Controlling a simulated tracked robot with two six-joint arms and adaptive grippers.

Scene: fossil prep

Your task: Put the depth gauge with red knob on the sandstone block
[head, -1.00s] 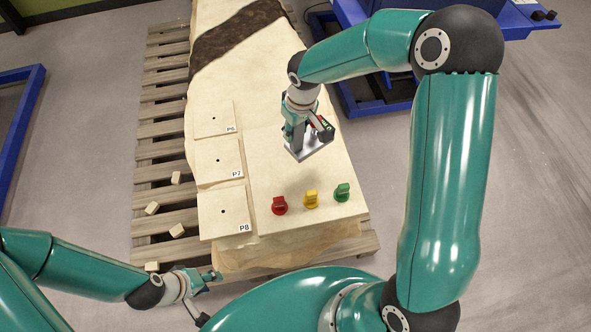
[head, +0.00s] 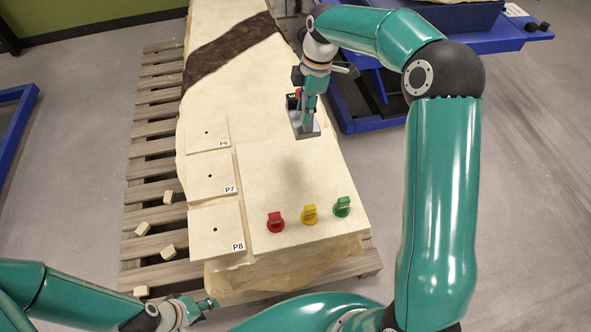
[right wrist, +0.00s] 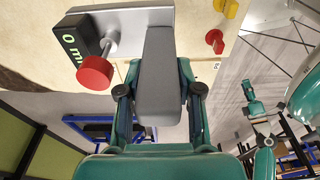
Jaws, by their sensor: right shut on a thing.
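The depth gauge (head: 306,129) has a grey base plate, a dark display and a red knob (head: 298,93). My right gripper (head: 309,108) is shut on its grey upright. It appears held above the right edge of the long pale slab (head: 285,165), with a soft shadow below. In the right wrist view the gauge's grey upright (right wrist: 160,75) stands between the fingers, with the red knob (right wrist: 95,73) beside it. My left gripper (head: 207,304) is low at the left, empty; its jaw opening is unclear. Part of a pale block (head: 450,2) shows on the blue stand; I cannot tell whether it is sandstone.
The slab lies on a wooden pallet (head: 155,120). It bears plates P6, P7 and P8 (head: 216,228) and red (head: 275,223), yellow (head: 310,214) and green (head: 342,207) knobbed pieces. Small pale cubes lie on the pallet's left. The blue stand (head: 480,45) is at the upper right.

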